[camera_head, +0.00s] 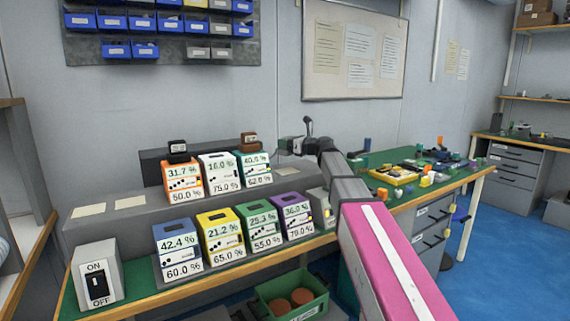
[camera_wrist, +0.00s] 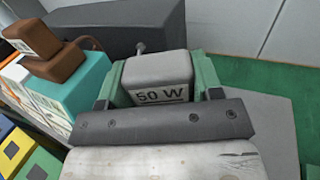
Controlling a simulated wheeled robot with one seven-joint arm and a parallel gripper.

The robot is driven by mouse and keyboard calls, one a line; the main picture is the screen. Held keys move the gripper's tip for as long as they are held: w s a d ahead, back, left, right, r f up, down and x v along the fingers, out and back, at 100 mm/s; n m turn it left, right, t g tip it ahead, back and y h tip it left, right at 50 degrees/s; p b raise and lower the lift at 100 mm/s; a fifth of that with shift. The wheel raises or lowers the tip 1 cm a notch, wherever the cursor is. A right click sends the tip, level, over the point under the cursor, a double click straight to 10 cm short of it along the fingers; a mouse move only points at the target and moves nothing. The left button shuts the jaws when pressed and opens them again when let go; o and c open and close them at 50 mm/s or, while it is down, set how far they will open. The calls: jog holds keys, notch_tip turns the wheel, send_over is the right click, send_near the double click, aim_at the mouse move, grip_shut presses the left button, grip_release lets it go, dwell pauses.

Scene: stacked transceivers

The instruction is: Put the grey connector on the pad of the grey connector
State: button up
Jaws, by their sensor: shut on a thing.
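My gripper (camera_wrist: 157,84) has green fingers on both sides of a grey block marked "50 W" (camera_wrist: 158,66), the grey connector, and is shut on it. A thin grey stub sticks up behind the block. In the head view my gripper (camera_head: 292,145) is at the right end of the grey ledge, behind the purple transceiver; the connector is too small there to make out clearly. A flat grey surface (camera_wrist: 277,112) lies to the right of my gripper in the wrist view; I cannot tell whether it is the pad. Two pale pads (camera_head: 130,201) lie bare on the ledge's left part.
Colored transceivers stand in two rows, including the teal one (camera_head: 254,168) and the purple one (camera_head: 292,216). A brown connector (camera_wrist: 33,38) stands close left of my gripper. A dark box (camera_wrist: 115,28) is behind it. Small parts (camera_head: 405,172) crowd the table at right.

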jog(key=shift+f, duration=3.7)
jog(key=o, duration=1.1)
jog(key=v, duration=1.2)
